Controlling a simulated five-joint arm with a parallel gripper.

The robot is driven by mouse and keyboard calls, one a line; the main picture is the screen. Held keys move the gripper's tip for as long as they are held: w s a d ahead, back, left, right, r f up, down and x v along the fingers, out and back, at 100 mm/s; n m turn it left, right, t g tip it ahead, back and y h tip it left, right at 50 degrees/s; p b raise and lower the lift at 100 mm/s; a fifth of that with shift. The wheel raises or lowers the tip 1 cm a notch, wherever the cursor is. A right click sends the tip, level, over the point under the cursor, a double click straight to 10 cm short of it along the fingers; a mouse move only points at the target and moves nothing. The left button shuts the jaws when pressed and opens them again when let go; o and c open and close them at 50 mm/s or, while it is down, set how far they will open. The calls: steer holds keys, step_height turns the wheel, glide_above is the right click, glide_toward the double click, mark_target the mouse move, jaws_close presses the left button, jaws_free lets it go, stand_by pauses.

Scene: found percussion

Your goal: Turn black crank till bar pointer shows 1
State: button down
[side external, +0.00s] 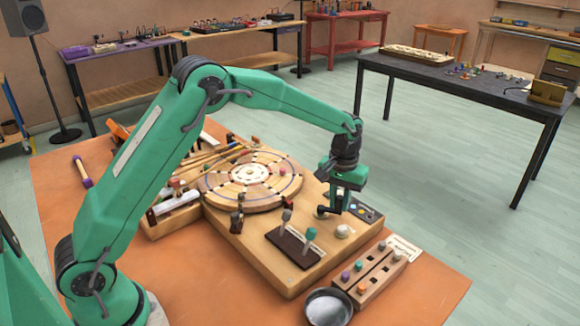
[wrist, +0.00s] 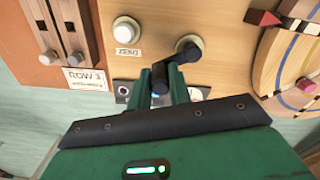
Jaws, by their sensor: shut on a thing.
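The black crank (wrist: 187,48) stands on the wooden board, with its round hub above and right of my gripper in the wrist view. Its arm runs down-left to the grip, and it shows dark in the side view (side external: 322,211). My gripper (wrist: 161,82) is shut on the crank's handle; it points down at the board in the side view (side external: 338,205). A dark red, pointed piece (wrist: 263,18) sits at the edge of the round wooden wheel (wrist: 300,60). I cannot tell whether it is the bar pointer, and no number it shows is readable.
A white button (wrist: 126,31) with a ZERO label is left of the crank. A small panel (side external: 364,211) is partly hidden behind my gripper. Upright levers (side external: 310,236), a peg block (side external: 372,275) and a round metal dish (side external: 327,307) stand nearby.

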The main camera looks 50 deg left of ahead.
mark_target(340, 197)
steer(key=c, duration=1.3)
jaws_free()
steer(key=shift+r, duration=0.15)
steer(key=shift+r, duration=3.8)
